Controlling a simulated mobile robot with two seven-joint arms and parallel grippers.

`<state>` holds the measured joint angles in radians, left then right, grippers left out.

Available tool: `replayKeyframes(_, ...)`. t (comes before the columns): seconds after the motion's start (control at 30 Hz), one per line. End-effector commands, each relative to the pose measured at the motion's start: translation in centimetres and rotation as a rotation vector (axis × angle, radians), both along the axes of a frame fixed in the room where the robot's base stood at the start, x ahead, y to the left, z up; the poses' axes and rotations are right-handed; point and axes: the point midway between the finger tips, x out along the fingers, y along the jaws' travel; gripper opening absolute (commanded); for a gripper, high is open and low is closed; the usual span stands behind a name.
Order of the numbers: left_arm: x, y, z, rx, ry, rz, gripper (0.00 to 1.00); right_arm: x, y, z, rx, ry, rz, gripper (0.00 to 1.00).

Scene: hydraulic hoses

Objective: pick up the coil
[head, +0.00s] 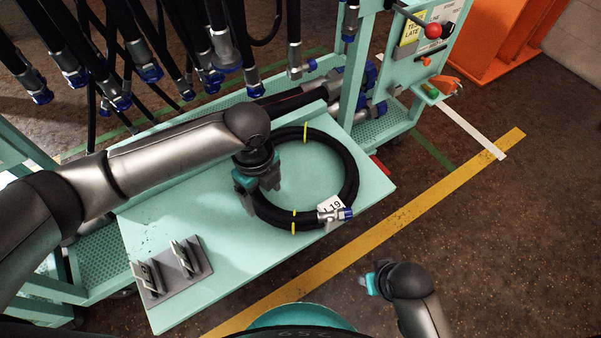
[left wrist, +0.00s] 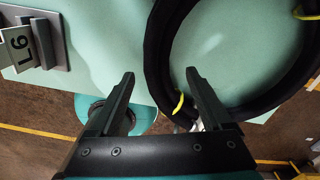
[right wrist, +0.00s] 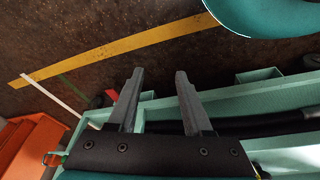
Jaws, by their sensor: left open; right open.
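The coil (head: 354,172) is a black hose wound in a ring, with yellow ties, a white tag and blue-capped end fittings. It lies flat on the pale green shelf (head: 225,285). My left gripper (head: 262,197) is open over the ring's left side. In the left wrist view the coil (left wrist: 158,45) runs between the lines of the open fingertips (left wrist: 160,77); I cannot tell whether they touch it. Part of the ring is hidden behind this gripper in the head view. My right gripper (head: 370,283) is open and empty over the floor, away from the coil; its fingers show in the right wrist view (right wrist: 160,74).
A grey base with upright plates (head: 172,270) stands at the shelf's near left. Several hanging hoses (head: 215,45) with blue ends fill the rack behind. A panel with a red knob (head: 433,31) and an orange cabinet (head: 495,40) stand at back right. The floor at right is clear.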

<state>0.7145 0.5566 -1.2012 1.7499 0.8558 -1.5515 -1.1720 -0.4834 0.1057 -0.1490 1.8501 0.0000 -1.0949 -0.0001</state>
Motion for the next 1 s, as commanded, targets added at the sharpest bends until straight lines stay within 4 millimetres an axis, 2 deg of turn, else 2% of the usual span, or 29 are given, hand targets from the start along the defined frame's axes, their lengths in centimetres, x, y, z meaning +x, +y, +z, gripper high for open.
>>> replayKeyframes(0.03,-0.1,0.0,-0.7,0.001,0.001,0.0,0.82,0.3,0.0,0.3,0.001,-0.01,0.0,0.5)
replayKeyframes(0.53,-0.2,-0.1,-4.1,-0.001,0.001,0.001,0.82,1.8,0.2,5.2,0.011,-0.081,-0.003,0.5)
replayKeyframes(0.9,-0.2,-0.1,-4.3,0.0,0.0,0.001,0.82,1.9,0.2,5.9,0.011,-0.088,-0.003,0.5)
replayKeyframes(1.0,-0.2,-0.1,-4.3,0.0,0.0,0.001,0.72,1.9,0.2,5.9,0.011,-0.088,-0.003,0.5)
